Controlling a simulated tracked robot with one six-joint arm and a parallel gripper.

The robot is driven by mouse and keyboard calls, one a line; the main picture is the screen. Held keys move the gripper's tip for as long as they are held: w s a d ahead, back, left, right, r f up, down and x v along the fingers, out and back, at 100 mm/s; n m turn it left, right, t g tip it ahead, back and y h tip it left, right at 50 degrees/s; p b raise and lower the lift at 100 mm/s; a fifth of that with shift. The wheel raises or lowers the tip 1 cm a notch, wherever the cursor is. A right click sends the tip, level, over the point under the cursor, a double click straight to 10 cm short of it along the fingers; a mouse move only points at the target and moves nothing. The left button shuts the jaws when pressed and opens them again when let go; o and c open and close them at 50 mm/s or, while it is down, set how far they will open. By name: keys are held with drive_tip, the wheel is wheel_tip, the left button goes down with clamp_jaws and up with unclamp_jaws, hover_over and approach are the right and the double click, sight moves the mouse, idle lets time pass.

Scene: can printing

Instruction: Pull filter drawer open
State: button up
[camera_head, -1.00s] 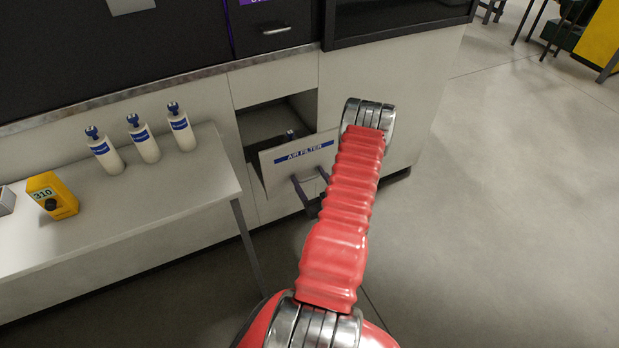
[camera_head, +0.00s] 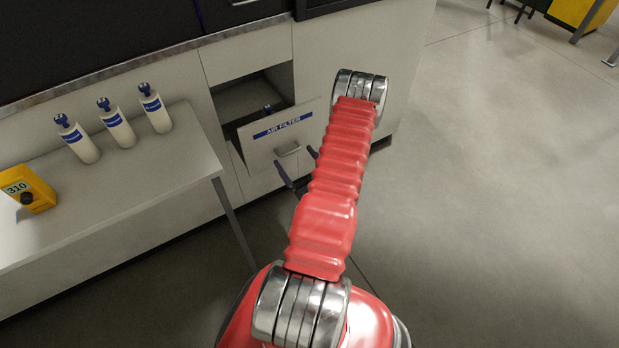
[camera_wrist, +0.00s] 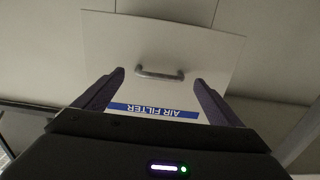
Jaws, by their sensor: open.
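The filter drawer (camera_head: 262,148) has a white front with a blue "AIR FILTER" label and is pulled out from the white cabinet. A blue-capped piece shows inside it. Its metal handle (camera_head: 288,149) faces me. In the wrist view the drawer front (camera_wrist: 200,45) appears upside down, and the handle (camera_wrist: 160,74) lies ahead of and between my fingertips, clear of both. My gripper (camera_head: 299,168) is open and empty in front of the drawer; its two dark fingers also show in the wrist view (camera_wrist: 159,76). My red arm hides part of the area to the right.
A white table (camera_head: 130,185) left of the drawer holds several white bottles (camera_head: 116,124) with blue caps and a yellow device (camera_head: 28,190) reading 310. The grey floor (camera_head: 490,200) to the right is clear.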

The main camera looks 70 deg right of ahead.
drive_tip(key=v, duration=0.9)
drive_tip(key=shift+s+a, duration=0.25)
drive_tip(key=shift+s, duration=0.05)
drive_tip(key=shift+f, duration=0.1)
idle(0.4)
